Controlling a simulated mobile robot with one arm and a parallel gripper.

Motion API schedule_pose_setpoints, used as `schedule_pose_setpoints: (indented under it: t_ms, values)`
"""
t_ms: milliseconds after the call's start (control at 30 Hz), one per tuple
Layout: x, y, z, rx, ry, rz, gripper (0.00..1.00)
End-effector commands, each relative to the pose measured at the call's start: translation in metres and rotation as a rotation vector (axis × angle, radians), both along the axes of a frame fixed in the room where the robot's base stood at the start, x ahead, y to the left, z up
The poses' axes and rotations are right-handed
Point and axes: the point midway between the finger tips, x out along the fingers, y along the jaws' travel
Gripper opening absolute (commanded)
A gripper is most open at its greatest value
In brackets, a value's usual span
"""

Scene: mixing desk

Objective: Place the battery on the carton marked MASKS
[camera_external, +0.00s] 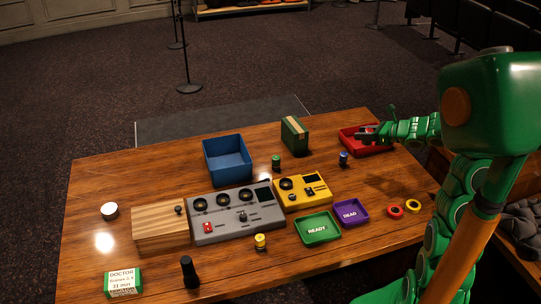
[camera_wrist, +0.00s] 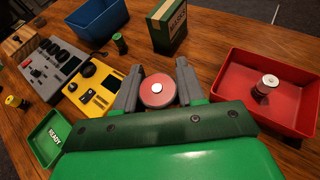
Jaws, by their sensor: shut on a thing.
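My gripper (camera_wrist: 157,92) is shut on a red battery (camera_wrist: 156,94), seen end-on with its pale round terminal between the two grey fingers. In the external view my gripper (camera_external: 367,134) appears over or beside the red bin, in the air. The carton marked MASKS (camera_wrist: 170,26) is green with a tan strip and stands upright ahead of the gripper in the wrist view. In the external view the carton (camera_external: 294,135) stands at the table's back, left of my gripper, apart from it. Nothing shows on its top.
The red bin (camera_wrist: 232,90) holds another battery (camera_wrist: 267,84). A blue bin (camera_external: 228,160), green battery (camera_external: 276,163) and blue battery (camera_external: 343,159) stand nearby. Grey (camera_external: 237,220) and yellow (camera_external: 302,193) panels, a READY tray (camera_external: 318,240) and DEAD tray (camera_external: 351,224) lie nearer.

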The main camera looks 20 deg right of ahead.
Motion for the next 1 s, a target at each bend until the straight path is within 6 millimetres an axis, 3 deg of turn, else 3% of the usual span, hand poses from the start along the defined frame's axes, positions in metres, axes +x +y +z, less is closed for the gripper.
schedule_pose_setpoints:
  t_ms: [367,600,800,1000]
  values:
    - [0.067,0.063,0.036,-0.004,-0.007,0.134,0.03]
    - [0.100,0.119,0.060,-0.004,-0.004,0.227,0.03]
    - [0.115,0.156,0.076,-0.007,-0.001,0.282,0.03]
    - [0.122,0.172,0.082,-0.005,0.003,0.305,0.03]
